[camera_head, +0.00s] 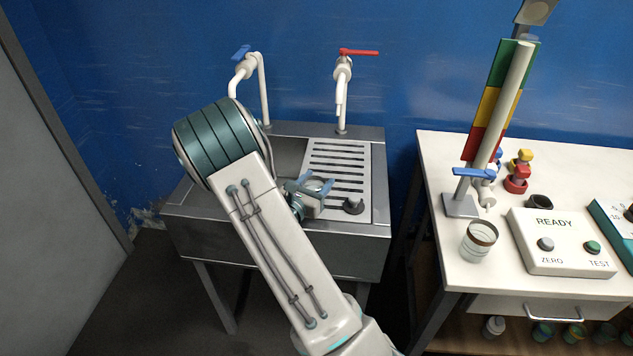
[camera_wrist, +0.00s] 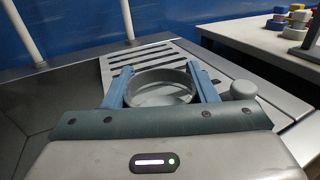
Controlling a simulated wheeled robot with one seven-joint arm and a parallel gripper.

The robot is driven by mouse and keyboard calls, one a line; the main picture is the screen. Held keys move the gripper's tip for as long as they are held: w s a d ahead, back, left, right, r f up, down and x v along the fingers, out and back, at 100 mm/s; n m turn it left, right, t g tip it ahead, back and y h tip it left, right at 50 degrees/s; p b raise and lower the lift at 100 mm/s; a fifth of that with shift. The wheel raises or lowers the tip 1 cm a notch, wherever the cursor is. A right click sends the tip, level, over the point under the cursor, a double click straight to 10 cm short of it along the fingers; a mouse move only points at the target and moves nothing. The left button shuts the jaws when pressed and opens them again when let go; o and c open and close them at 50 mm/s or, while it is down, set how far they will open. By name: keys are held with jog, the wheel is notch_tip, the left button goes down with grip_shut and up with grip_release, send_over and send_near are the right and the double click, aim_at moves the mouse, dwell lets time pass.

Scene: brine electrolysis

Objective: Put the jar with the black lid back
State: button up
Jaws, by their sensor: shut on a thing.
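My gripper (camera_head: 316,184) is over the sink's slatted drainboard, with its two blue fingers closed around a round, open-topped vessel (camera_wrist: 160,87). The vessel looks pale grey and clear-rimmed in the wrist view, between the fingers (camera_wrist: 162,85). No lid shows on it.
The sink (camera_head: 270,252) has two taps behind it, with blue (camera_head: 241,52) and red (camera_head: 358,52) handles.

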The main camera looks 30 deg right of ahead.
jog(key=o, duration=1.1)
